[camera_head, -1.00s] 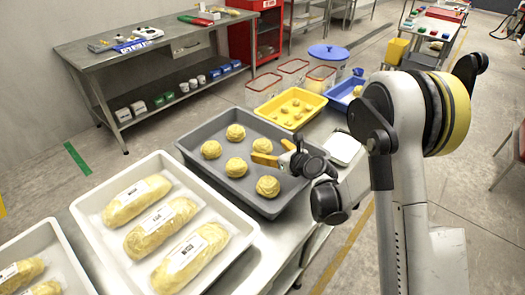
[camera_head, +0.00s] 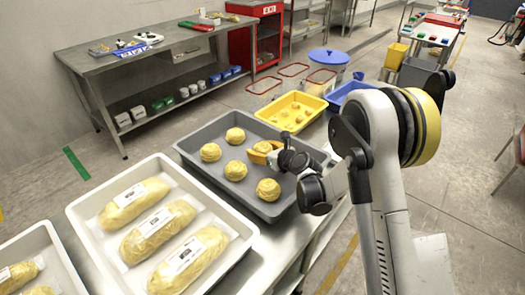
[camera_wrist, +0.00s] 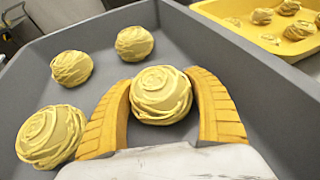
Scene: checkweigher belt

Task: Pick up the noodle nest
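Round yellow noodle nests lie in a grey tray (camera_head: 190,165). One noodle nest (camera_wrist: 160,95) sits between the two yellow fingers of my gripper (camera_wrist: 160,82) in the wrist view, with a finger against each side. It also shows in the head view (camera_head: 262,147), partly hidden by my gripper (camera_head: 265,152). The gripper looks shut on this nest, low over the tray. I cannot tell whether the nest touches the tray floor. Other nests show in the wrist view at the left (camera_wrist: 52,136), upper left (camera_wrist: 71,68) and top (camera_wrist: 134,43).
A yellow tray (camera_head: 268,112) with smaller pieces stands behind the grey tray. A white tray (camera_head: 85,215) with three wrapped loaves is at the left front. A blue tray (camera_head: 345,92) stands behind my arm. The grey tray walls rise around the nests.

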